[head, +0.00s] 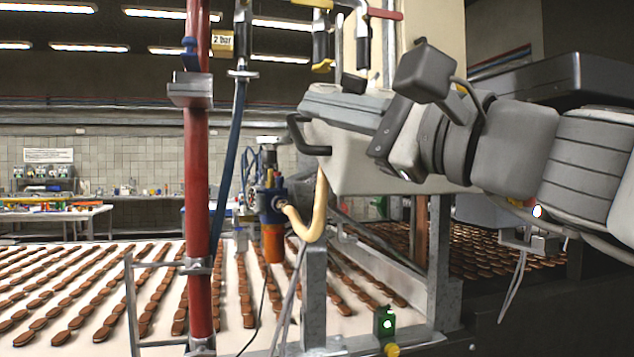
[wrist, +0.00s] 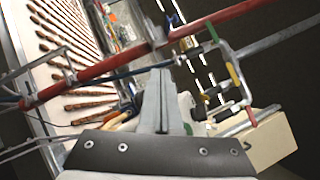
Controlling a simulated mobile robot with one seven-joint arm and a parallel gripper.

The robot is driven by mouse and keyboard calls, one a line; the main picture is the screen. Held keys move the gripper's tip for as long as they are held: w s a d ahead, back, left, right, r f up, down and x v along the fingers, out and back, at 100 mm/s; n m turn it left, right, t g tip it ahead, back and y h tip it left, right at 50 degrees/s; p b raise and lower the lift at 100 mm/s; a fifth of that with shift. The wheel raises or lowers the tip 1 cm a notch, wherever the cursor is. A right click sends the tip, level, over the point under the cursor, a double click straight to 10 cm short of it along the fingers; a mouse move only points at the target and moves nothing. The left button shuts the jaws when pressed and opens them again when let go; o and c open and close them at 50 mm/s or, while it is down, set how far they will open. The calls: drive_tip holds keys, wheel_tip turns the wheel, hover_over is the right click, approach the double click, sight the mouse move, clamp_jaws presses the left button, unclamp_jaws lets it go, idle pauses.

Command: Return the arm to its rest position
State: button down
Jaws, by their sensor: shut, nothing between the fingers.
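My gripper (wrist: 160,75) shows in the wrist view with its two long grey fingers pressed together and nothing between them. In the head view my arm reaches in from the right, and my gripper (head: 318,101) points left in front of a cream box (head: 345,160). I cannot tell whether it touches the box. The cream box also shows at the right of the wrist view (wrist: 268,140). No object is held.
A red upright pipe (head: 197,220) stands left of the gripper; it also crosses the wrist view (wrist: 95,70). Valves and a blue hose (head: 236,130) hang nearby. A white conveyor (head: 65,325) carries rows of brown biscuits. A metal frame (head: 313,290) stands below the gripper.

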wheel_tip(320, 180, down, 24)
drive_tip(key=d+r+n+g+h, duration=0.1)
drive_tip(key=n+g+h, duration=0.3)
drive_tip(key=n+h, duration=0.25)
drive_tip(key=s+d+f+n+g+h, duration=0.1)
drive_tip(key=s+d+f+n+h, duration=0.2)
drive_tip(key=f, duration=0.4)
drive_tip(key=s+d+f+n+g+h, duration=0.1)
drive_tip(key=s+d+f+g+h, duration=0.15)
drive_tip(key=d+f, duration=0.3)
drive_tip(key=s+d+f+n+g+h, duration=0.1)
drive_tip(key=s+d+f+n+h, duration=0.2)
drive_tip(key=f, duration=0.4)
wheel_tip(320, 180, up, 14)
drive_tip(key=p, duration=1.4)
drive_tip(key=shift+w+d+h, duration=0.3)
drive_tip(key=shift+d, duration=0.15)
